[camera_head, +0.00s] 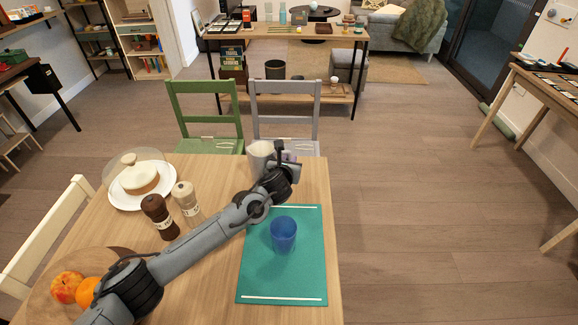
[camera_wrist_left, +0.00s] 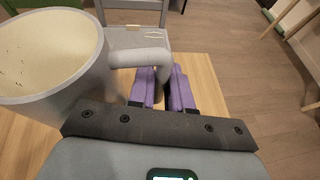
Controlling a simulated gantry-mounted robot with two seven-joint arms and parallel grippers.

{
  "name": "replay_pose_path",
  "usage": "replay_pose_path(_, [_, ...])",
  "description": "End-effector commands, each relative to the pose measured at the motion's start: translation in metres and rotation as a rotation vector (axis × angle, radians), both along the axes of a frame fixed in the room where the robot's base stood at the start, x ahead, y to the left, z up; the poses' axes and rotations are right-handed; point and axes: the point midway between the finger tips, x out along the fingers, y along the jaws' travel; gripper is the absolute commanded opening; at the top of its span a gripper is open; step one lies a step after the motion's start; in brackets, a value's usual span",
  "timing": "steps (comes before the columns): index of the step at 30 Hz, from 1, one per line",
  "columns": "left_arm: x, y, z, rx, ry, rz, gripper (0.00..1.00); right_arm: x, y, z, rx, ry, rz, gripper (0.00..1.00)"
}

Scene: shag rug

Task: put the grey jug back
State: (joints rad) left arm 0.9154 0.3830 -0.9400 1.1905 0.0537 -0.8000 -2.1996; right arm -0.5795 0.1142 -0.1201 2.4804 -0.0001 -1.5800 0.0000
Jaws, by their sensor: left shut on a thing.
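The grey jug (camera_head: 259,158) is at the far edge of the wooden table, upright, partly hidden behind my left wrist. It fills the left of the left wrist view (camera_wrist_left: 70,90), its open top facing up and the inside pale with a few dark specks. My left gripper (camera_head: 290,157) is on the right side of the jug. Its purple fingers (camera_wrist_left: 165,90) are shut on the jug's handle. I cannot tell whether the jug's base touches the table. My right gripper is not in view.
A teal mat (camera_head: 262,285) with a blue cup (camera_head: 283,234) lies under and beside my forearm. Two mills, dark (camera_head: 160,216) and pale (camera_head: 187,203), stand left of it. A covered cake plate (camera_head: 128,197) and a fruit board (camera_head: 45,303) are farther left. Chairs (camera_head: 285,108) stand behind the table.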

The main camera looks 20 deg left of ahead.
Motion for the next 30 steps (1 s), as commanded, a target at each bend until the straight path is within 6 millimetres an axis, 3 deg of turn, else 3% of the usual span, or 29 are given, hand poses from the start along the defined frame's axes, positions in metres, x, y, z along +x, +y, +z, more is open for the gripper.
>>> replay_pose_path(9, [0.0, 0.0, -0.007, 0.0, -0.003, 0.0, 0.0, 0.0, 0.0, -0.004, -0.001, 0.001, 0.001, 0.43])
replay_pose_path(10, [0.0, 0.0, -0.01, 0.001, 0.001, 0.0, 0.23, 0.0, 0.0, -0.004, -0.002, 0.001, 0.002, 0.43])
replay_pose_path(14, [0.0, 0.0, -0.009, 0.0, 0.001, 0.0, 0.43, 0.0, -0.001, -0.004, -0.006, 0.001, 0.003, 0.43])
replay_pose_path(23, [-0.001, 0.0, -0.008, 0.0, 0.0, 0.0, 0.44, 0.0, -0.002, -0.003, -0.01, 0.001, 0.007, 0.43])
replay_pose_path(30, [-0.017, -0.001, 0.001, 0.001, -0.002, 0.0, 0.44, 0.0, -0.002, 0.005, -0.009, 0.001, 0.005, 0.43])
